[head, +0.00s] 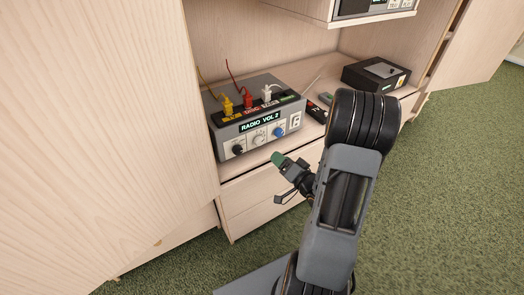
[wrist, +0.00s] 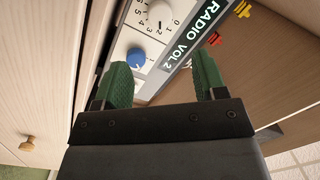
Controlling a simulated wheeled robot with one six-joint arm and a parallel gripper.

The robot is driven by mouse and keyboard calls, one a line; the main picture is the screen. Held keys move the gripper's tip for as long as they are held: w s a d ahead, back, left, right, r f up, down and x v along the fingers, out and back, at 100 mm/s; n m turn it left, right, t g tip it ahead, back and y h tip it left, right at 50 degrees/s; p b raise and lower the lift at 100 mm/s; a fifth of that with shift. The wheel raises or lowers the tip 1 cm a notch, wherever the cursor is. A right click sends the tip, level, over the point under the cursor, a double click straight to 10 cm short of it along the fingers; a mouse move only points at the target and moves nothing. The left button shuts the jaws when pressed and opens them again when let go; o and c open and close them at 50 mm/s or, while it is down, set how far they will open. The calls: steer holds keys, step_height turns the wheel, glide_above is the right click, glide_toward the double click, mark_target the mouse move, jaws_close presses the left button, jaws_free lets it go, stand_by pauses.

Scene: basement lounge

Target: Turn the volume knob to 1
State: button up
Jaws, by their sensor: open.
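The grey radio unit (head: 262,115) stands on the cabinet shelf, and its display (head: 260,123) reads "RADIO VOL 2". Its front has a black knob (head: 238,149) at left, a pale knob (head: 258,141) in the middle and a blue knob (head: 278,132) at right. In the wrist view the pale knob (wrist: 158,11) is cut by the top edge, with a numbered scale around it; the blue knob (wrist: 136,57) is also there. My gripper (head: 283,161) is open and empty, in front of and below the panel. Its green fingers (wrist: 162,75) are apart, touching no knob.
Yellow, red and white plugs with cables stand on top of the unit (head: 248,98). A dark remote (head: 317,112) lies to its right, and a black box (head: 376,74) sits farther right. A cabinet panel (head: 150,130) rises at left. Drawers (head: 265,187) are below.

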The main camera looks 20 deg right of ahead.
mark_target(261, 142)
steer(key=b+x, duration=0.1)
steer(key=x, duration=1)
steer(key=c, duration=0.9)
steer(key=shift+f+n+b, duration=0.1)
steer(key=shift+n+b, duration=0.25)
steer(key=shift+n, duration=0.05)
steer(key=shift+n+b, duration=0.45)
steer(key=shift+n, duration=0.45)
steer(key=shift+n+g+b, duration=0.3)
steer(key=shift+n+b, duration=0.3)
steer(key=shift+n, duration=0.9)
